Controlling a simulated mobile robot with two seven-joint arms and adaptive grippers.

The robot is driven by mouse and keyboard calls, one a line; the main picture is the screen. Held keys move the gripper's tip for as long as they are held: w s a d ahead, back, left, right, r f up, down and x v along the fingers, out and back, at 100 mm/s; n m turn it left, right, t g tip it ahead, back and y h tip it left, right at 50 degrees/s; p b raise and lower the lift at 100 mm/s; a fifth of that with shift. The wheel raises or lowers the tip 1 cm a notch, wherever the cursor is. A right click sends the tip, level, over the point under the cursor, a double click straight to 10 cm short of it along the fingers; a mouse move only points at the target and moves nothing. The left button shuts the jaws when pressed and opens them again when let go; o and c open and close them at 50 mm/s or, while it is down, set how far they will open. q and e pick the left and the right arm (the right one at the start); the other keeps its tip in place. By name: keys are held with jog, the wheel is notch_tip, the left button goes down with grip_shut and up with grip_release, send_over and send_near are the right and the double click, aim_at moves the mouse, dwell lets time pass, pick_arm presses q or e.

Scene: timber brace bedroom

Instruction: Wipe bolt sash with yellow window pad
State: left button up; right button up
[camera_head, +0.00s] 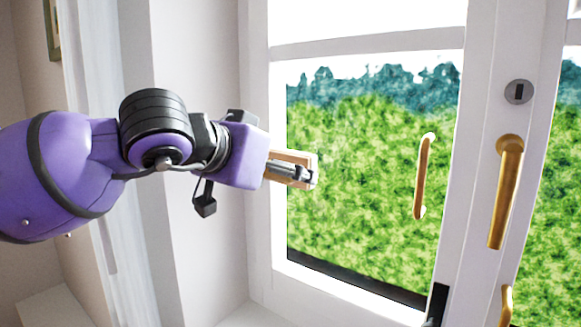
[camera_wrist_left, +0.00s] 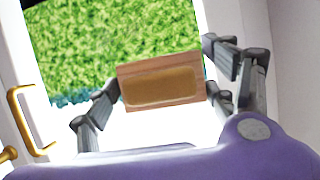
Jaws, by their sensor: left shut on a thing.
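The window sash (camera_head: 365,52) has a white frame around a large glass pane, with green foliage and pale sky behind it. My left gripper (camera_head: 306,174) reaches in from the left, in front of the pane's left side. It is shut on the window pad (camera_head: 283,157), a small wooden block with a yellowish-tan face. In the left wrist view the pad (camera_wrist_left: 160,82) sits between both fingers, with the pane (camera_wrist_left: 105,45) behind it. I cannot tell whether the pad touches the glass. My right gripper is out of view.
A gold pull handle (camera_head: 423,175) shows at the pane's right side. A gold lever handle (camera_head: 506,190) and a round lock (camera_head: 519,91) are on the white frame to the right. A dark bolt (camera_head: 436,305) is at the lower right. A wall recess lies to the left.

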pick_arm(q)
jog(key=shift+s+a, duration=0.6)
jog(key=shift+s, duration=0.2)
jog(key=shift+s+a, duration=0.45)
jog(key=shift+s, duration=0.2)
jog(key=shift+s+a, duration=0.45)
jog(key=shift+s, duration=0.2)
jog(key=shift+w, duration=0.1)
